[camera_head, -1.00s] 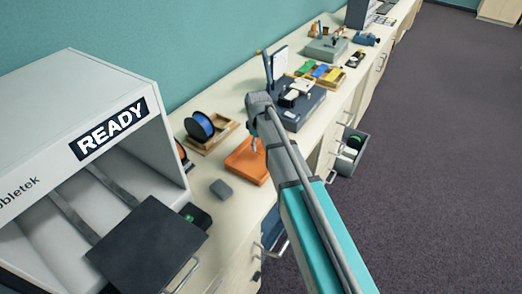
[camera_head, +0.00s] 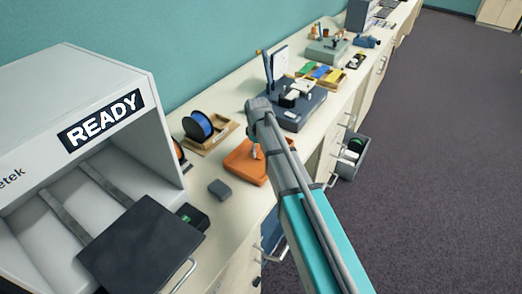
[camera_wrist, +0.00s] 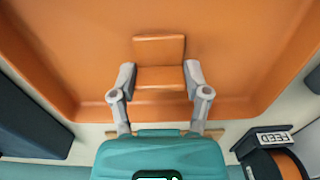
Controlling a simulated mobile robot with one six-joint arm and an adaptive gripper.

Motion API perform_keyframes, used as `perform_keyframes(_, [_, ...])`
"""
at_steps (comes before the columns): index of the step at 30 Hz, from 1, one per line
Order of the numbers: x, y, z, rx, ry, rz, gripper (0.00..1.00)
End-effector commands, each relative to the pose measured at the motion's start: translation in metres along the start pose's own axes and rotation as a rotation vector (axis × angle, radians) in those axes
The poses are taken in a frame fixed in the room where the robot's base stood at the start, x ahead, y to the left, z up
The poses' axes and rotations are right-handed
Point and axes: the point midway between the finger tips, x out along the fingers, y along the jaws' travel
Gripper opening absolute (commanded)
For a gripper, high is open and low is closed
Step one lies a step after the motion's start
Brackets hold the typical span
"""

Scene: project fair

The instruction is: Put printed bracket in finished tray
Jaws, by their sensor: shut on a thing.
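The printed bracket (camera_wrist: 159,48) is a small orange L-shaped piece in the wrist view. My gripper (camera_wrist: 159,76) is shut on it, with one finger on each side. The bracket is over the floor of a shallow orange tray (camera_wrist: 60,50), inside its rim; I cannot tell whether it touches the floor. In the head view the orange tray (camera_head: 240,168) lies on the bench, and my gripper (camera_head: 254,151) points down into it. The bracket cannot be made out in the head view.
A white printer marked READY (camera_head: 70,90) stands at the left. A blue spool (camera_head: 198,126) sits behind the tray, and a small grey block (camera_head: 219,189) lies in front. A dark machine (camera_head: 300,108) stands beyond the tray.

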Motion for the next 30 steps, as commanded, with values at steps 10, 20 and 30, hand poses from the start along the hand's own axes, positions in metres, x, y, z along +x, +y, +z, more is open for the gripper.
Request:
perform_keyframes(10, [0.0026, 0.0000, 0.0000, 0.000, 0.000, 0.000, 0.96])
perform_keyframes(20, [0.0026, 0.0000, 0.0000, 0.000, 0.000, 0.000, 0.96])
perform_keyframes(30, [-0.0053, 0.0002, 0.0001, 0.000, 0.000, 0.000, 0.96])
